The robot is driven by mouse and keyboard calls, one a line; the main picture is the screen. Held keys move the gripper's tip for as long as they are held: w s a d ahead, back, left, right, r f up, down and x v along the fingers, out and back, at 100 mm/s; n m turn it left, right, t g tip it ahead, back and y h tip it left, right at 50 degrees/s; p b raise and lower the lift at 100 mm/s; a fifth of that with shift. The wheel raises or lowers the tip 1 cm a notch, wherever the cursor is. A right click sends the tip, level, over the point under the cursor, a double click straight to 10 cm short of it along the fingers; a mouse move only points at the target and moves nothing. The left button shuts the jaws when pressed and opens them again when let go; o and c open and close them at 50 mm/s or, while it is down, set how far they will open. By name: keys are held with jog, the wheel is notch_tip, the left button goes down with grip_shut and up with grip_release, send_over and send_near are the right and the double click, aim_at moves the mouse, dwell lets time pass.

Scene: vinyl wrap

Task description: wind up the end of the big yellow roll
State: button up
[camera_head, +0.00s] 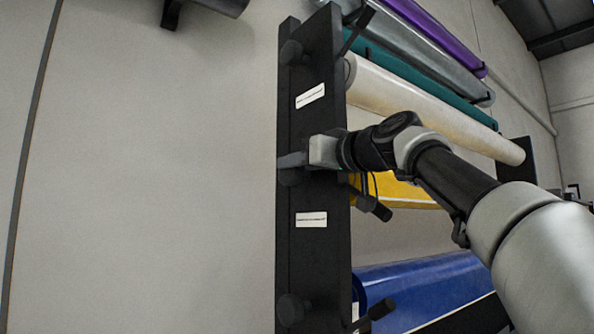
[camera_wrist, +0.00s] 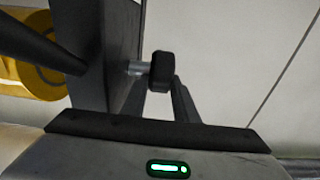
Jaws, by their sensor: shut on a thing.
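The big yellow roll (camera_head: 408,194) lies across the black rack, partly hidden behind my arm. Its yellow end also shows at the left of the wrist view (camera_wrist: 38,78). A black knob (camera_wrist: 162,70) on a short metal shaft sticks out of the outer face of the rack's upright, level with the yellow roll. My gripper (camera_head: 288,161) is at this knob, and its fingers (camera_wrist: 160,90) are shut on it, one on each side. In the head view the knob (camera_head: 290,177) is partly hidden by the fingers.
The black upright (camera_head: 322,255) carries similar knobs above (camera_head: 292,53) and below (camera_head: 293,309). A cream roll (camera_head: 425,107) and teal, grey and purple rolls lie above; a blue roll (camera_head: 425,290) lies below. Black pegs (camera_head: 373,207) stick out near the roll ends.

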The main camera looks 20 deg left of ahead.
jog(key=shift+f+y+b, duration=0.3)
jog(key=shift+b, duration=0.55)
jog(key=shift+r, duration=0.25)
jog(key=o, duration=0.8)
jog(key=shift+d, duration=0.1)
jog(key=shift+s+d+f, duration=0.15)
jog(key=shift+d, duration=0.1)
jog(key=b+v, duration=0.9)
jog(key=v, duration=0.7)
jog(key=shift+s+d+f, duration=0.2)
jog(key=shift+s+d, duration=0.05)
jog(key=shift+s, duration=0.1)
